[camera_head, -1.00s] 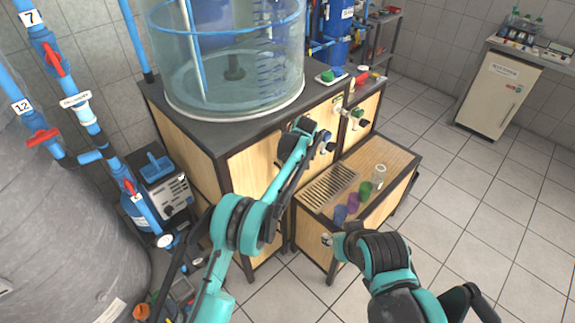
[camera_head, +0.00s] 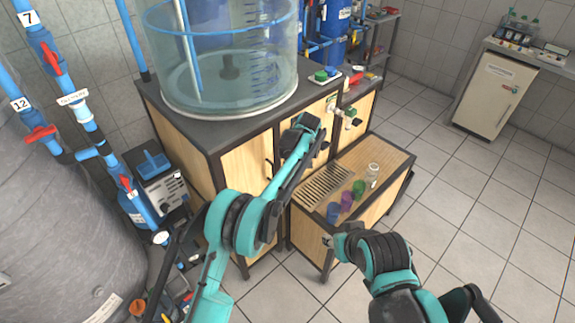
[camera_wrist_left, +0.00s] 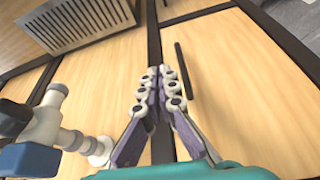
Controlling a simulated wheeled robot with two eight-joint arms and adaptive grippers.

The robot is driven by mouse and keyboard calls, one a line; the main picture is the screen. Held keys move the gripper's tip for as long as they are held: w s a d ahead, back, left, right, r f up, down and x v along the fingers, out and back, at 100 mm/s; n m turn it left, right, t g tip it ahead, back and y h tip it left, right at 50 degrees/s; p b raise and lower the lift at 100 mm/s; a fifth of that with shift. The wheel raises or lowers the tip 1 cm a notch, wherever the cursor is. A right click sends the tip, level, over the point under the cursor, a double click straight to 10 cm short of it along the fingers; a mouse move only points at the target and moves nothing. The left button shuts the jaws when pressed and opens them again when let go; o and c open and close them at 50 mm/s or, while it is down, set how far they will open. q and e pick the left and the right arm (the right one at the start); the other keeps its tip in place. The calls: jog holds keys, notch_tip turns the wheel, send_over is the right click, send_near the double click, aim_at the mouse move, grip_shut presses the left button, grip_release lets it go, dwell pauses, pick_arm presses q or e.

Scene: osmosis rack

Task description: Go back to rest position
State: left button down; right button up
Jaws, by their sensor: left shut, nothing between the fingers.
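My left arm reaches from the lower left to the wooden cabinet front (camera_head: 245,166). In the left wrist view the left gripper (camera_wrist_left: 160,78) is shut and empty, with its fingers together. It is in front of the light wood panels (camera_wrist_left: 235,70) and a dark vertical bar handle (camera_wrist_left: 184,71). A white valve with a blue handle (camera_wrist_left: 28,158) is at the lower left of that view. In the head view the left fingertips are hard to make out against the dark fittings. My right arm is at the lower right, with its end (camera_head: 329,242) by the low cabinet; its fingers are unclear.
A clear cylindrical tank (camera_head: 225,85) stands on the cabinet. Blue (camera_head: 333,212), purple (camera_head: 347,201) and green (camera_head: 359,188) cups and a clear jar (camera_head: 372,173) stand on the low cabinet beside a drain grate (camera_head: 326,188). Tiled floor (camera_head: 470,215) is free at the right.

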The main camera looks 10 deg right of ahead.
pick_arm(q)
jog(key=p+v, duration=0.1)
jog(key=v, duration=0.5)
jog(key=shift+d+r, duration=0.15)
jog(key=shift+d, duration=0.15)
jog(key=s+a+r+m+t+h, duration=0.1)
jog(key=s+a+r+m, duration=0.1)
jog(key=s+a+r, duration=0.6)
jog(key=s+a+r+m+h, duration=0.1)
jog(key=s+a+r, duration=0.5)
jog(key=a, duration=0.5)
jog(key=s+a+f+m+t, duration=0.1)
jog(key=s+a, duration=0.4)
jog(key=s, duration=0.7)
jog(key=s+a+f+m+t, duration=0.1)
jog(key=s+a+f, duration=0.3)
jog(key=s, duration=0.8)
jog(key=shift+a+f+m, duration=0.2)
jog(key=shift+a+m, duration=0.4)
jog(key=shift+a, duration=0.5)
